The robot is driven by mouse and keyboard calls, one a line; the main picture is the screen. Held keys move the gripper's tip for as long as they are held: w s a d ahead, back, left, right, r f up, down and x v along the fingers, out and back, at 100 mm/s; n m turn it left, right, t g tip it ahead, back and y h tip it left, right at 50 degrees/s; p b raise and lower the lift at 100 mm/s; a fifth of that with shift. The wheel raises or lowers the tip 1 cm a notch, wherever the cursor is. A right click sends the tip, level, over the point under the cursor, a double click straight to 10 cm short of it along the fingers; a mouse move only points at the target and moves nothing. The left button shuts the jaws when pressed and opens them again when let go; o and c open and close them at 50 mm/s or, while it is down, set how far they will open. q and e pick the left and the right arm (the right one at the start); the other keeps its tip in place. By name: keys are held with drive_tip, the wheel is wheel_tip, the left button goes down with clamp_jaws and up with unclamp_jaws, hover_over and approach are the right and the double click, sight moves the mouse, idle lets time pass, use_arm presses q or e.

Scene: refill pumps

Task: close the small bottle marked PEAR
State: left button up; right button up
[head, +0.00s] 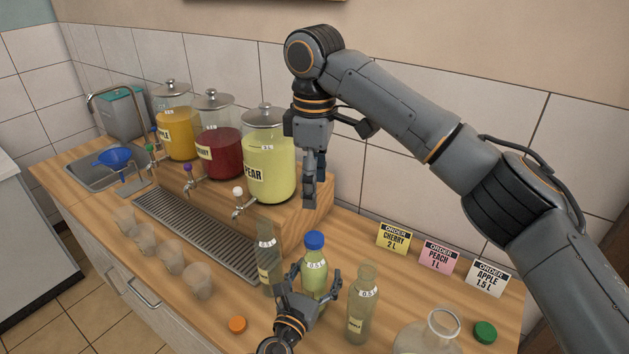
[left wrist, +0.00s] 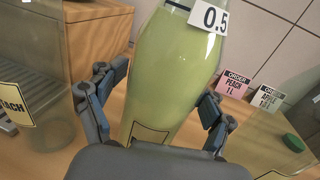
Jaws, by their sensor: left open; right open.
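The small bottle (head: 316,281) of pale green liquid stands upright on the counter with a 0.5 L tag. A blue cap (head: 314,241) sits on its top; how tightly I cannot tell. Its lower label is mostly hidden, so I cannot read PEAR on it. It fills the middle of the left wrist view (left wrist: 175,60). My left gripper (head: 309,284) is open with its fingers on either side of this bottle; I cannot tell whether they touch it. My right gripper (head: 311,198) is open and empty, pointing down above the cap, apart from it.
A clear bottle (head: 267,252) stands close left, another (head: 361,306) right, and a wider jar (head: 430,335) front right. An orange cap (head: 237,324) and green cap (head: 485,331) lie on the counter. The PEAR dispenser (head: 270,155) stands behind left. Order cards (head: 440,256) stand behind right.

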sight(309, 289)
use_arm(q)
drive_tip(key=v, duration=0.9)
drive_tip(key=shift+s+a, duration=0.15)
drive_tip(key=shift+s, duration=0.1)
